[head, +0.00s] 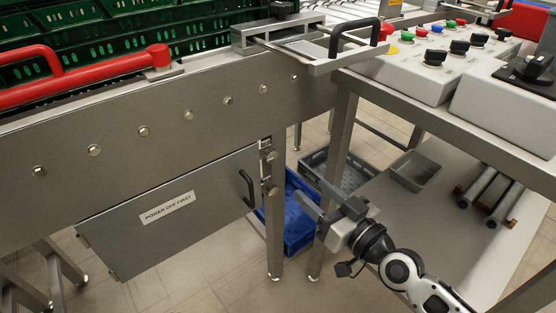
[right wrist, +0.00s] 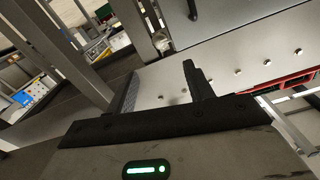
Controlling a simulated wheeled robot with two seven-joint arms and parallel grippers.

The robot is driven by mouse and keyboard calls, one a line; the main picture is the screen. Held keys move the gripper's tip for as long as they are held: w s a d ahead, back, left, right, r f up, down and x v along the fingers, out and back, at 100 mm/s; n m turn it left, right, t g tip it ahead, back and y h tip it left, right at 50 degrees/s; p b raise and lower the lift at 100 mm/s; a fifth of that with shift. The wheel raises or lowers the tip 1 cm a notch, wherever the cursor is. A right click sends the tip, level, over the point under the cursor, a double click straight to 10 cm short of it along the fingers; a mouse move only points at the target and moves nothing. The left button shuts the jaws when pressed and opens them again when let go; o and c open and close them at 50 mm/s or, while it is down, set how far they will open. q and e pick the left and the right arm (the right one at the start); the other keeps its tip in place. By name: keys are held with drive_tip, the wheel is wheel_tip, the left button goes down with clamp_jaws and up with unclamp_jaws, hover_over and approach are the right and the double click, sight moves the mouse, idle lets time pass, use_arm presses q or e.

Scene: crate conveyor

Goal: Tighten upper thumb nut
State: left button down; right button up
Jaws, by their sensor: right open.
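The upper thumb nut (head: 270,155) sits at the top right edge of the grey cover door (head: 130,232), beside the conveyor leg. A lower thumb nut (head: 271,190) is below it. A small metal part at the door's edge shows in the right wrist view (right wrist: 161,40); I cannot tell which nut it is. My right gripper (head: 312,193) is open and empty, to the right of and a little below the upper nut, apart from it. Its fingers also show in the right wrist view (right wrist: 162,85). My left gripper is out of view.
The door has a black handle (head: 247,189) left of the nuts. A conveyor leg (head: 275,235) and a bench leg (head: 327,215) stand near my right gripper. A blue crate (head: 300,220) is on the floor behind. A grey bin (head: 414,170) stands on the bench's lower shelf.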

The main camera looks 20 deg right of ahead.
sight(273, 157)
drive_tip(key=x, duration=1.2)
drive_tip(key=shift+w+a+p, duration=0.1)
drive_tip(key=shift+p, duration=0.2)
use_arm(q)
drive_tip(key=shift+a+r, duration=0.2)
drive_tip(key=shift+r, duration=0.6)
use_arm(e)
drive_tip(key=shift+f, duration=0.1)
drive_tip(key=c, duration=1)
